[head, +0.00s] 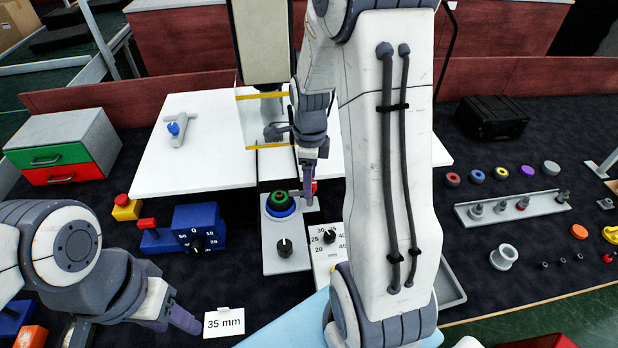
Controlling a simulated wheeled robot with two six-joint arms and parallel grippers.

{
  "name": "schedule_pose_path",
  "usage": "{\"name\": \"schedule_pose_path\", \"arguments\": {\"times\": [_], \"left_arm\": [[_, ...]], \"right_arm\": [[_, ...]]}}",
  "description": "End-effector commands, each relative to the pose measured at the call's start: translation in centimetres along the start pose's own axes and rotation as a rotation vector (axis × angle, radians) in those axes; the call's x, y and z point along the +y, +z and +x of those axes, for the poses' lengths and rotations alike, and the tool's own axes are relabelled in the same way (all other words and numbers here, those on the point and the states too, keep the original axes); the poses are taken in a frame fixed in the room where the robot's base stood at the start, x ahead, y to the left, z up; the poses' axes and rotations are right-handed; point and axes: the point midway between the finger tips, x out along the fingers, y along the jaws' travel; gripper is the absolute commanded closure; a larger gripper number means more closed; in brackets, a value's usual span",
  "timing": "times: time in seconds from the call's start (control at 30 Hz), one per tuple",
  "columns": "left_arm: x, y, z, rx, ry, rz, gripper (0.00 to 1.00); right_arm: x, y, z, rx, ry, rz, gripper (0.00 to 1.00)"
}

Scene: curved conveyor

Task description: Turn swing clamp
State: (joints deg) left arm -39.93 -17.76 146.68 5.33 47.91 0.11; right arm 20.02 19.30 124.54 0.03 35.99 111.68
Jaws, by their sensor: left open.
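A grey T-shaped fitting with a blue knob (177,130) lies on the left part of the white board; I cannot tell if it is the swing clamp. A small fixture with green and blue rings (280,203) and a black dial (285,247) stands in front of the board. My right gripper (308,188) points down just right of the rings, beside a small red part (315,187). Its fingers are seen edge-on, so its opening and any contact are unclear. My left gripper (178,320) is open and low at the left, near the 35 mm card (224,322).
My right arm hides much of the middle. A grey rack (512,206) and coloured rings stand at right.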

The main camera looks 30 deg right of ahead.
Motion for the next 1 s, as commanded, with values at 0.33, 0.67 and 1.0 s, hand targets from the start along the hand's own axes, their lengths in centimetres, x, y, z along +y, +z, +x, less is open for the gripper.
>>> {"name": "schedule_pose_path", "arguments": {"times": [0.33,0.67,1.0], "left_arm": [[0.0,0.0,0.6,0.0,0.0,0.0,0.5],[-0.1,0.1,1.2,0.0,0.0,0.001,0.5],[-0.1,0.1,1.3,0.0,0.0,0.001,0.5]], "right_arm": [[-0.1,0.1,-3.3,-0.002,-0.006,-0.001,0.29],[-0.1,0.1,-9.2,-0.002,-0.004,0.0,0.29],[-0.1,0.1,-10.5,0.0,0.0,0.0,0.29]]}}
